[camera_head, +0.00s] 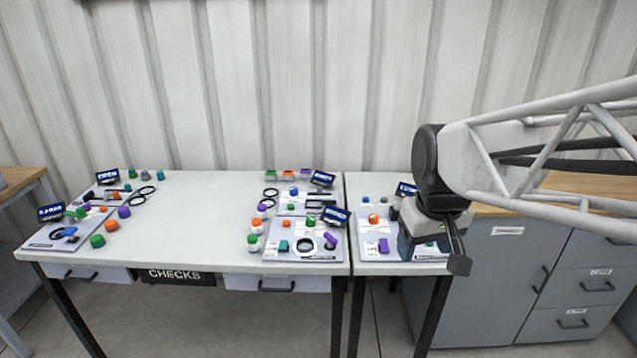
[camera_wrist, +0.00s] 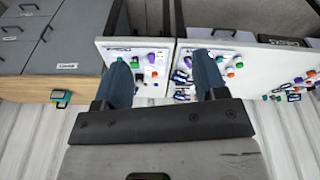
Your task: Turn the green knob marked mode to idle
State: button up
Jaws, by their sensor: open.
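Several green knobs are in view, and I cannot read which is marked mode or where its idle mark is. In the head view, one green knob (camera_head: 97,240) is at the left table's front left and another (camera_head: 250,239) is at its right part. In the wrist view, a small green knob (camera_wrist: 135,62) is on the narrow right-hand table's panel, next to purple and orange parts. My gripper (camera_wrist: 163,82) is open and empty, its two dark fingers apart above the tables. In the head view, my gripper (camera_head: 445,254) hangs over the right table's front right and hides part of its panel.
Several panels with coloured knobs and dark signs stand on the white left table (camera_head: 195,220), whose middle is clear. The right table (camera_head: 375,266) adjoins it. A grey cabinet (camera_head: 520,262) with a wooden top is at the right. A corrugated wall (camera_head: 280,80) stands behind.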

jog(key=w+a+n, duration=0.3)
jog(key=w+a, duration=0.1)
jog(key=w, duration=1.2)
jog(key=n+g, duration=0.2)
jog(key=n, duration=0.8)
send_over(311, 218)
jog(key=f, duration=2.4)
jog(key=shift+s+f, duration=0.3)
jog(key=shift+s, duration=0.1)
jog(key=shift+w+a+f, duration=0.15)
jog(key=shift+w+f, duration=0.05)
jog(key=shift+f, duration=0.15)
jog(key=shift+f, duration=3.9)
